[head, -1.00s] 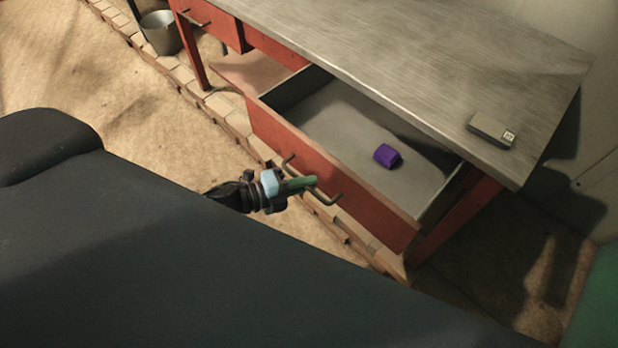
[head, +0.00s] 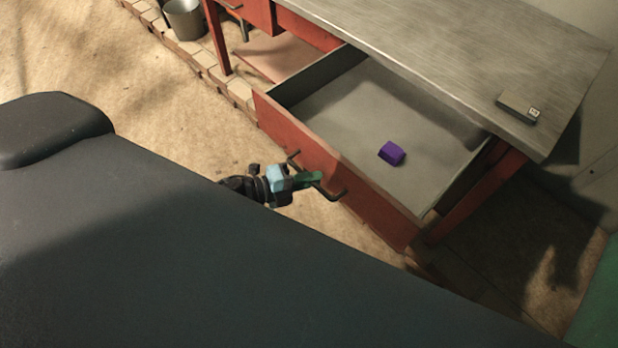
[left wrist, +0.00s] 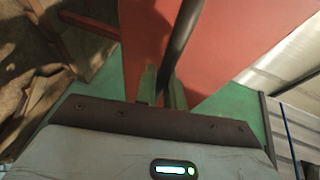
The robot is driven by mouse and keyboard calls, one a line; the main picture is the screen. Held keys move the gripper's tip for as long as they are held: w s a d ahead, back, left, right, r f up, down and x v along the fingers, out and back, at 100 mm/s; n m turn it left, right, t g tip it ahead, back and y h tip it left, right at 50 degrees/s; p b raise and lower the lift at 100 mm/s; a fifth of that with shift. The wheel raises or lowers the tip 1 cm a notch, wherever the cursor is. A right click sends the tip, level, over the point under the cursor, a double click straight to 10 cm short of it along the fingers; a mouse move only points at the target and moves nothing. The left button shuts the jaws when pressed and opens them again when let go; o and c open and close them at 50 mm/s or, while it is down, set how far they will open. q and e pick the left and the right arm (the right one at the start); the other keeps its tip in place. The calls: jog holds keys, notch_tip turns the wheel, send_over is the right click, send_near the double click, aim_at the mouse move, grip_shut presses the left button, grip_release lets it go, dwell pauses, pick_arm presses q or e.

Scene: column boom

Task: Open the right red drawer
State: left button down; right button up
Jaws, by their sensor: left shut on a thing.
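The right red drawer (head: 375,205) is pulled well out from under the metal-topped table in the head view. Its red front also fills the top of the left wrist view (left wrist: 235,45). A dark bar handle (head: 333,194) is on its front. My left gripper (head: 318,178) is shut on this handle; in the left wrist view the bar (left wrist: 180,45) runs between the green fingers (left wrist: 163,88). A small purple block (head: 392,153) lies inside the drawer on its grey floor. My right gripper is not in view.
The table (head: 440,50) has a grey metal top with a small grey box (head: 518,107) near its right end. A second red drawer (head: 245,12) is at the upper left, by a metal bucket (head: 184,19). Bare floor (head: 150,90) lies left of the drawer.

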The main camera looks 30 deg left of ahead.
pick_arm(q)
jog(key=c, duration=1.5)
grip_release()
jog(key=v, duration=0.7)
jog(key=shift+s+a+r+b, duration=0.2)
jog(key=shift+s+a+b, duration=0.05)
jog(key=shift+b, duration=0.05)
